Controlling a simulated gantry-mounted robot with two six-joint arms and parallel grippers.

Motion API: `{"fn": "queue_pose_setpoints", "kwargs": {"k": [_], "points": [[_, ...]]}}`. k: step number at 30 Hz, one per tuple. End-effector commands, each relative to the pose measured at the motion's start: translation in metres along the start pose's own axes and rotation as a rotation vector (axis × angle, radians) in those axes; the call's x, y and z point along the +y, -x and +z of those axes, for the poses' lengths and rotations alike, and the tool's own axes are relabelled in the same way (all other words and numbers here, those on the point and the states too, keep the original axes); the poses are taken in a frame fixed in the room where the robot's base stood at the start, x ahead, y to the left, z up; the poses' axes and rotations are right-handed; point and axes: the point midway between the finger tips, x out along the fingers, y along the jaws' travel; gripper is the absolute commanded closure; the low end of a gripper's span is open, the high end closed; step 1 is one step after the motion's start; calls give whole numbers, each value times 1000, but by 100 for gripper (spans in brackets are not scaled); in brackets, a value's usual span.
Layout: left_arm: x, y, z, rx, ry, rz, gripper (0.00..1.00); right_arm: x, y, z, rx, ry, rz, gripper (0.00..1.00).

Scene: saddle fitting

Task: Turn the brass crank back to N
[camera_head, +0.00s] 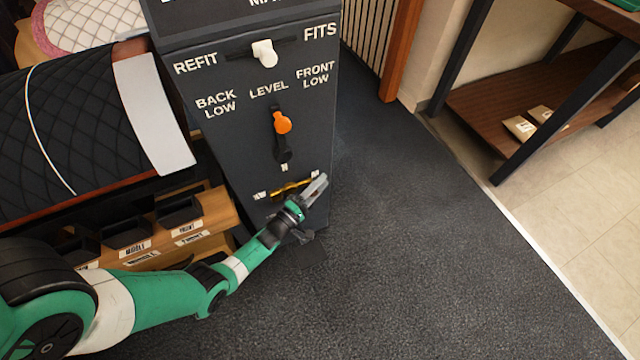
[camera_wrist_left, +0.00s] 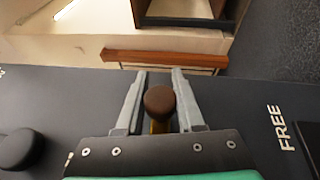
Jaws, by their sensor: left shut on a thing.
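My left gripper (camera_head: 318,188) is shut on the knob, at the right side of the crank. It partly hides the crank's right end. My right gripper is not in view.
The cabinet (camera_head: 230,130) also carries an orange-knobbed lever (camera_head: 282,122) under BACK LOW, LEVEL and FRONT LOW, and a white knob (camera_head: 265,53) between REFIT and FITS. A FREE label (camera_wrist_left: 280,128) shows in the wrist view. A padded saddle stands left. Dark floor is clear right.

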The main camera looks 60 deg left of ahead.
Motion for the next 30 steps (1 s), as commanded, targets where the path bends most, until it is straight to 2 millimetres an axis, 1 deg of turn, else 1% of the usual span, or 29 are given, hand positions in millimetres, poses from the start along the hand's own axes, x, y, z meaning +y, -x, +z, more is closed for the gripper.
{"fn": "queue_pose_setpoints", "kwargs": {"k": [11, 18, 28, 29, 30], "points": [[0, -1, 0, -3, 9, 14, 100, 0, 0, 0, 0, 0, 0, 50], [8, -1, 1, -7, 44, 99, 100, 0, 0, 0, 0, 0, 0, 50], [11, -1, 0, -4, 49, 117, 100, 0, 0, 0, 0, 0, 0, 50], [11, -1, 0, -4, 49, 117, 61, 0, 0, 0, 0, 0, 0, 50], [12, -1, 0, -4, 49, 117, 54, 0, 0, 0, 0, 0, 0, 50]]}}
